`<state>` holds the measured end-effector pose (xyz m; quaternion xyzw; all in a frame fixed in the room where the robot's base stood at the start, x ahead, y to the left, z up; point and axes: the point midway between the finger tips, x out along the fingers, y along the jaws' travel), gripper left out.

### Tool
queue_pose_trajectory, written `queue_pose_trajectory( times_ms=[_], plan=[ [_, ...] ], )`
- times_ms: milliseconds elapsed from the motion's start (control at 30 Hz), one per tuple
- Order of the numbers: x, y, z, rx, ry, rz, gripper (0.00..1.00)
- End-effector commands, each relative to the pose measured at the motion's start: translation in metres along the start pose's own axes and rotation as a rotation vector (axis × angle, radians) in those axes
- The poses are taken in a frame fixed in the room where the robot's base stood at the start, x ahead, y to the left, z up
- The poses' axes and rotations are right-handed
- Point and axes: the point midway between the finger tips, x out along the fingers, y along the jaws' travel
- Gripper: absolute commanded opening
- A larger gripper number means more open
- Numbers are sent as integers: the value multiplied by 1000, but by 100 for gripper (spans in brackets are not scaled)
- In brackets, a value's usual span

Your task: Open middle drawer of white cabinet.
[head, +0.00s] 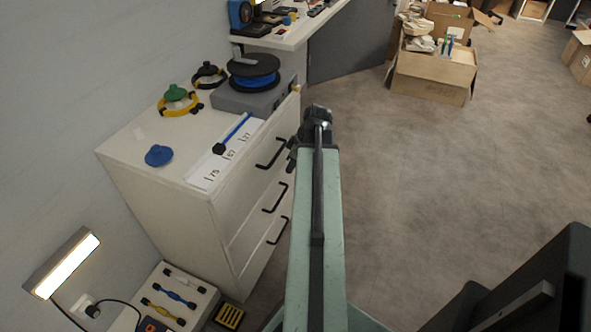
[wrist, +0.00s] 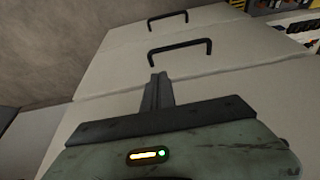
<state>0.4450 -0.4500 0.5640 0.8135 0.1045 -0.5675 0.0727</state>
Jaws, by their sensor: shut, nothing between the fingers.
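The white cabinet (head: 225,225) stands left of my arm in the head view, with its drawer front facing right. Three dark bar handles run down it: the top one (head: 271,153), the middle one (head: 275,198) and the bottom one (head: 278,231). The drawers look closed. My gripper (head: 291,165) is partly hidden by my arm, beside the cabinet front. In the wrist view, my gripper (wrist: 158,92) is shut and empty, its fingers pointing at the drawer fronts. A near handle (wrist: 180,48) and a farther handle (wrist: 168,18) lie beyond the fingertips, apart from them.
On the cabinet top are a spool (head: 254,72) on a grey box, a blue disc (head: 159,155) and a labelled white strip. A white box with cables (head: 178,298) and a lit lamp (head: 65,262) are at lower left. Open floor (head: 430,180) lies to the right.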

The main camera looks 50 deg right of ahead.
Motion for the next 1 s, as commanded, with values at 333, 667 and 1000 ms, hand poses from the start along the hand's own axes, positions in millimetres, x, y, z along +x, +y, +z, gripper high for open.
queue_pose_trajectory(
  times_ms=[333, 667, 1000],
  plan=[
    [85, 1, 4, 0, 0, 0, 0],
    [113, 1, 1, 1, 0, 1, 0],
    [112, 1, 1, 2, 0, 1, 0]
  ],
)
